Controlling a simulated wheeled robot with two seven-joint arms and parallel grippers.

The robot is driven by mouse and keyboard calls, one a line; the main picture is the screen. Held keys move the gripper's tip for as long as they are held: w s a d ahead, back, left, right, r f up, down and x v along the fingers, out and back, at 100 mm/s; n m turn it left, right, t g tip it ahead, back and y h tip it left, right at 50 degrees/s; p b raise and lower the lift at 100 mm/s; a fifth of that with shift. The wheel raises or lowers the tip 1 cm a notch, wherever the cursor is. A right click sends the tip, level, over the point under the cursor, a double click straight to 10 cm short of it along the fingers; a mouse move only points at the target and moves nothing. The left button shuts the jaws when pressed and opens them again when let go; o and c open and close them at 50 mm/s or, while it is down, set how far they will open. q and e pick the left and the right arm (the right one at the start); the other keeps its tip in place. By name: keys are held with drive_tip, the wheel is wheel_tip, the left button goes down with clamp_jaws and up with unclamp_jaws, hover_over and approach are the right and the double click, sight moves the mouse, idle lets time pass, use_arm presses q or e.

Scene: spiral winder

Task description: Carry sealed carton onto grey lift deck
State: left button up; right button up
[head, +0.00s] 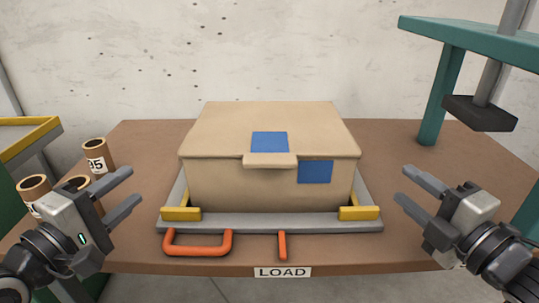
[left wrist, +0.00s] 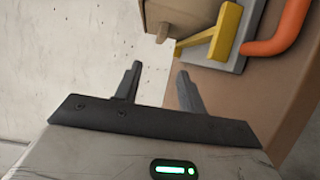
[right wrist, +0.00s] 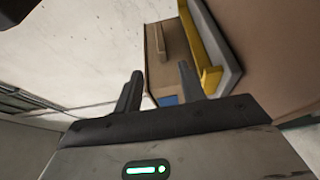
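A closed tan carton (head: 225,180) with blue patches sits at the middle of the brown table. It rests on a grey tray-like deck (head: 270,223) with yellow corner stops (head: 181,214). I cannot tell if this is the lift deck. My left gripper (head: 135,184) is open and empty, left of the carton and apart from it. My right gripper (head: 402,183) is open and empty, right of the carton and apart from it. Parts of the carton show in the left wrist view (left wrist: 185,14) and the right wrist view (right wrist: 153,62).
An orange handle (head: 197,251) and an orange lever (head: 282,246) are at the deck's front, above a LOAD label (head: 283,272). Several tubes (head: 95,155) stand at left beside a green, yellow-edged stand (head: 28,137). A teal frame (head: 445,95) with a dark press foot (head: 480,113) rises at right.

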sight(184, 141)
use_arm(q)
drive_tip(key=x, duration=1.6)
use_arm(e)
drive_tip(key=x, duration=1.6)
use_arm(q)
clamp_jaws()
use_arm(e)
clamp_jaws()
